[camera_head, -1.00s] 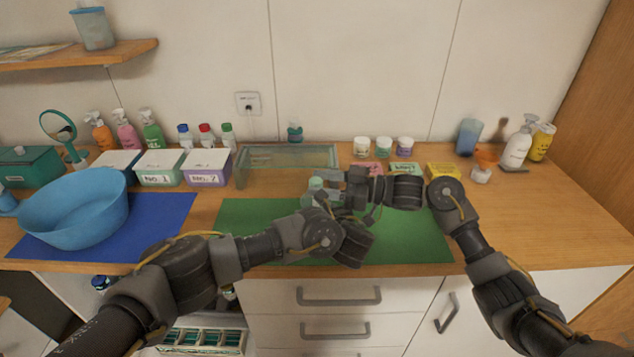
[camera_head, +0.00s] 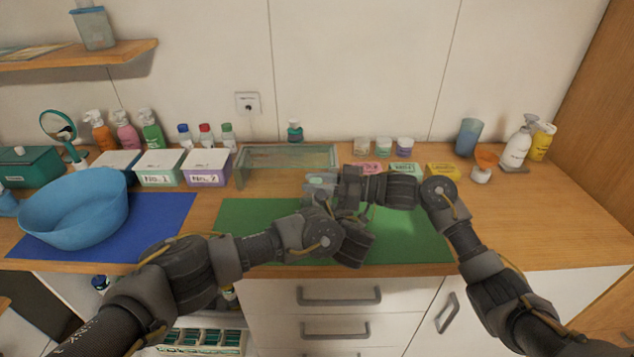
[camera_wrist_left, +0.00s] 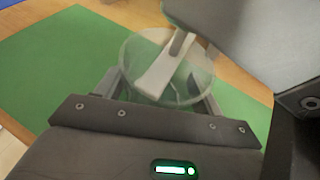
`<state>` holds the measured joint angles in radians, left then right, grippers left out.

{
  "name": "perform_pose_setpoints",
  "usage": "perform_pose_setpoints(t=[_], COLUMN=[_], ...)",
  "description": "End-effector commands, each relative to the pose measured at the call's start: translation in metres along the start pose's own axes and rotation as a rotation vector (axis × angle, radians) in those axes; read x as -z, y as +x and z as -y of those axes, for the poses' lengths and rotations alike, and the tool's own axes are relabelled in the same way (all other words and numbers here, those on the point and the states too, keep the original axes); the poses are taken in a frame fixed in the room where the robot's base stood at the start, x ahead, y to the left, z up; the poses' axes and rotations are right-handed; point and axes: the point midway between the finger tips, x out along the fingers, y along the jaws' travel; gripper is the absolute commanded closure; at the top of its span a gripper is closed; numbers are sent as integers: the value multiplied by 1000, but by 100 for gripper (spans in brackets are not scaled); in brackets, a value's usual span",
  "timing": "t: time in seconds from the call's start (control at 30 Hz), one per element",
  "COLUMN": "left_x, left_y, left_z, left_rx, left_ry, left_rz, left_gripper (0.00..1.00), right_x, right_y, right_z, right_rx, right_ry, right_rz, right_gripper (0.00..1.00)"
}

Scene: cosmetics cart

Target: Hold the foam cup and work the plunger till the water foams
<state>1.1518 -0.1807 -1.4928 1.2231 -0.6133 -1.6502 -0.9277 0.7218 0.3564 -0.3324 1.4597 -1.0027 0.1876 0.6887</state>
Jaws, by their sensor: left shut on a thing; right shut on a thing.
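The clear, pale green foam cup (camera_wrist_left: 190,88) stands between the fingers of my left gripper (camera_wrist_left: 160,95) in the left wrist view. My left gripper is shut on it over the green mat. My right gripper (camera_head: 322,184) comes in from the right in the head view and is shut at the top of the cup. In the left wrist view a light grey finger of it (camera_wrist_left: 165,68) lies across the cup's mouth. The plunger is mostly hidden by the right gripper. I cannot make out water or foam inside the cup.
The green mat (camera_head: 400,235) is clear on its right. Behind it stand a glass-topped stand (camera_head: 285,155), small jars (camera_head: 384,146) and coloured boxes (camera_head: 405,168). A blue basin (camera_head: 75,215) sits on a blue mat at the left. Pump bottles (camera_head: 517,146) stand at the right.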

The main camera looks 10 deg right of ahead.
Motion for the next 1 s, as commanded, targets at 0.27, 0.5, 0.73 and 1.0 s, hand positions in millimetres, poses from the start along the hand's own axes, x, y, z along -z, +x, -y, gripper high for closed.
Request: perform_pose_setpoints(t=[0.27, 0.5, 0.73, 1.0], left_x=[0, 0, 0, 0], left_y=[0, 0, 0, 0], left_z=[0, 0, 0, 0], left_rx=[0, 0, 0, 0], left_ry=[0, -1, -1, 0], left_rz=[1, 0, 0, 0], left_gripper=[67, 67, 67, 67], right_x=[27, 28, 27, 27], right_y=[-1, -1, 0, -3], right_z=[-1, -1, -1, -1], right_rx=[-1, -3, -2, -2], right_ry=[-3, -1, -1, 0], right_rz=[-1, -1, -1, 0], right_gripper=[100, 100, 51, 51])
